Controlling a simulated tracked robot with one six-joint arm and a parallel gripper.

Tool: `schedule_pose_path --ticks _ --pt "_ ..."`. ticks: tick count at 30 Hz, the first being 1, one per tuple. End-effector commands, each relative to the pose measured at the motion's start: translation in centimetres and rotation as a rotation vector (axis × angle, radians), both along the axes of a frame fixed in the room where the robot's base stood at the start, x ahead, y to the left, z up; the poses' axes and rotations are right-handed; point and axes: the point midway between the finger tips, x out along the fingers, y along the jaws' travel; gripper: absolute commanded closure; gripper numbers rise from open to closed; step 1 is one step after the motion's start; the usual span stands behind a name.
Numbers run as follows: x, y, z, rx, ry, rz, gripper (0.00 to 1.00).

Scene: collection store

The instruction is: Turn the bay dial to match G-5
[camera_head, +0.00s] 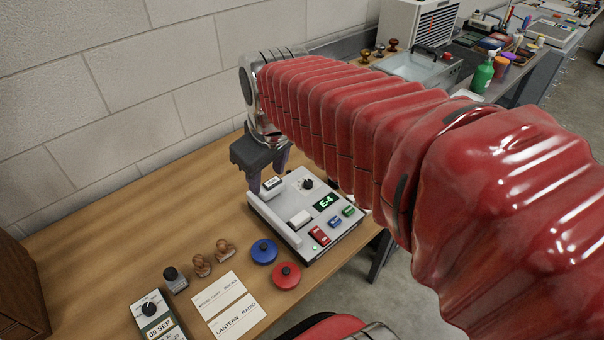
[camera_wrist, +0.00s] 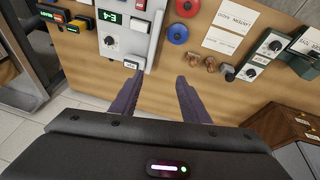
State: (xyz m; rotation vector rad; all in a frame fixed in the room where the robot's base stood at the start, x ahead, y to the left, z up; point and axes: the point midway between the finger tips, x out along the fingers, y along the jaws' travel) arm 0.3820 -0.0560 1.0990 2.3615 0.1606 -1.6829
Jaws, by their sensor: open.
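The pale grey console (camera_head: 283,232) stands on the wooden table. It carries a black dial (camera_head: 308,184) and a lit green display (camera_head: 326,202) that reads E-4. In the wrist view the dial (camera_wrist: 109,41) sits beyond my left fingertip, and the display (camera_wrist: 108,18) appears upside down. My gripper (camera_head: 268,174) is above the console's back left part, left of the dial. The wrist view shows its two fingers (camera_wrist: 158,85) apart with nothing between them, not touching the dial. Red, blue and green buttons line the console's front right.
Blue (camera_head: 264,252) and red (camera_head: 286,275) round tins, wooden-handled stamps (camera_head: 202,265), paper labels (camera_head: 222,305) and a second dial device reading 09 SEP (camera_head: 159,328) lie in front of the console. A brown box (camera_head: 18,290) stands at far left. The table's back left is clear.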

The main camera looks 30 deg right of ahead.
Motion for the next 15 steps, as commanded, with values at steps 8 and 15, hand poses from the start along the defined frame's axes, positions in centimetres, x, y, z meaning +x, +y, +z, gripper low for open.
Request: schedule_pose_path --ticks 8,15 --pt "4.7 -4.0 -1.1 -0.046 0.095 0.122 0.58" --pt "8.3 -8.0 -2.9 -0.068 0.171 0.235 0.58"
